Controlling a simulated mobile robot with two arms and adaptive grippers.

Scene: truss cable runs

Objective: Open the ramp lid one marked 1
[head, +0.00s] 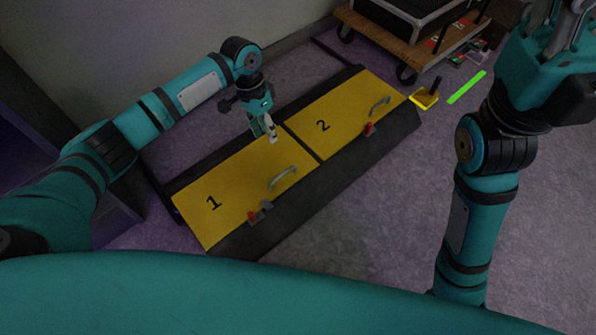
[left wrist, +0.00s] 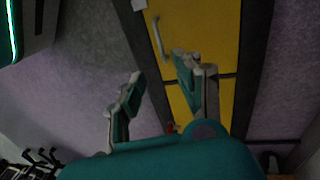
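The yellow ramp lid marked 1 (head: 232,188) lies closed in the black ramp, with a grey bar handle (head: 283,177) and a red latch (head: 253,217) near its front edge. The lid marked 2 (head: 340,115) lies closed beside it, with its own handle (head: 380,106) and red latch (head: 369,128). My left gripper (head: 268,134) hangs above the ramp near the seam, apart from both handles. In the left wrist view its fingers (left wrist: 160,74) are spread and empty, with a handle (left wrist: 159,38) beyond. My right gripper (head: 562,20) is partly cut off at the top right.
A wooden dolly (head: 410,42) carrying a black case stands behind the ramp. A yellow tray-like item (head: 424,99) with a dark handle and a green strip (head: 466,87) lie on the floor to the right. The floor in front of the ramp is clear.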

